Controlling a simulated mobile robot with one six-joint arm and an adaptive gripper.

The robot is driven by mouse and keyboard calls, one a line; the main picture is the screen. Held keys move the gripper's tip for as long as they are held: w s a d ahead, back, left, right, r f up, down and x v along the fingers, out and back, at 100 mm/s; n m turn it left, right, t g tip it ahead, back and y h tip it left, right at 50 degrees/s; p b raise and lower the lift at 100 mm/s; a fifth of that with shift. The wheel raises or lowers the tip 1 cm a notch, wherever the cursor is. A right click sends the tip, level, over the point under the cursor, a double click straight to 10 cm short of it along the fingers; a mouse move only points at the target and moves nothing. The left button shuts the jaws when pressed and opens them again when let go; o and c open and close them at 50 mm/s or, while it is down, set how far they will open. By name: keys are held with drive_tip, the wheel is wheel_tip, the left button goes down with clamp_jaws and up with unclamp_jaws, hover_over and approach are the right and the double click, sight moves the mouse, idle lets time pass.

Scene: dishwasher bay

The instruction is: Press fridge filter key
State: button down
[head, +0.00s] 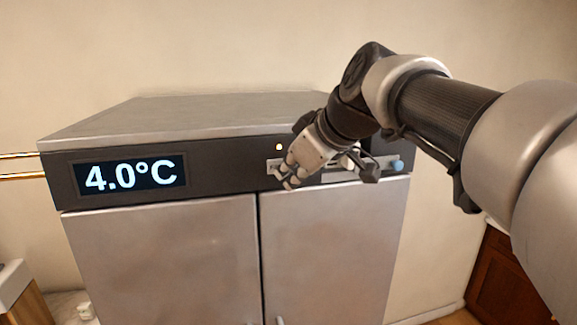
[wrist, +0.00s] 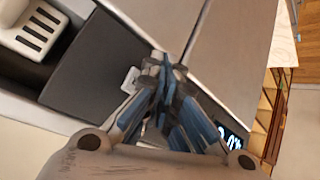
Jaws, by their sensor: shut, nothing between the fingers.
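The fridge (head: 160,250) is a steel two-door cabinet with a dark control panel (head: 225,172) across its top front. A small pale key (head: 272,168) shows on the panel, partly hidden by my gripper; no marking on it is readable. A pale piece, likely that key (wrist: 129,79), shows beside the fingertips in the wrist view. My gripper (head: 288,182) is shut and empty, its fingertips in front of the panel close to the key. It also shows in the wrist view (wrist: 163,58). Whether it touches the key cannot be told.
A lit display (head: 131,176) reads 4.0°C at the panel's left. A pale blue knob (head: 398,165) is at the panel's right end. A white slotted object (wrist: 30,32) shows in the wrist view.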

drive_tip(key=shift+w+a+r, duration=0.1)
drive_tip(key=shift+w, duration=0.2)
idle(0.7)
drive_tip(key=shift+s, duration=0.15)
drive_tip(key=shift+s+d+b, duration=0.2)
drive_tip(key=shift+s+b, duration=0.15)
drive_tip(key=shift+s, duration=0.25)
drive_tip(key=shift+s+d+b, duration=0.25)
drive_tip(key=shift+s+b, duration=0.2)
drive_tip(key=shift+s, duration=0.35)
drive_tip(key=shift+s+d+b, duration=0.2)
drive_tip(key=shift+s+b, duration=0.2)
drive_tip(key=shift+s, duration=0.4)
drive_tip(key=shift+s+d+b, duration=0.25)
drive_tip(key=shift+s+b, duration=0.2)
drive_tip(key=shift+s, duration=0.35)
drive_tip(key=s+d+f+m+g+h+b, duration=0.1)
drive_tip(key=s+d+f+m+b, duration=0.2)
drive_tip(key=s+f+b, duration=0.4)
drive_tip(key=s+d+f+m+g+h+b, duration=0.1)
drive_tip(key=s+d+f+m+b, duration=0.3)
drive_tip(key=f, duration=2.2)
drive_tip(key=s+d+f+m+g+h+b, duration=0.1)
drive_tip(key=s+d+f+m+h+b, duration=0.2)
drive_tip(key=s+d+f+b, duration=0.3)
drive_tip(key=s+f+b, duration=0.5)
drive_tip(key=s+f, duration=0.2)
drive_tip(key=f, duration=0.3)
drive_tip(key=shift+f+m+b, duration=0.3)
drive_tip(key=shift+m, duration=0.1)
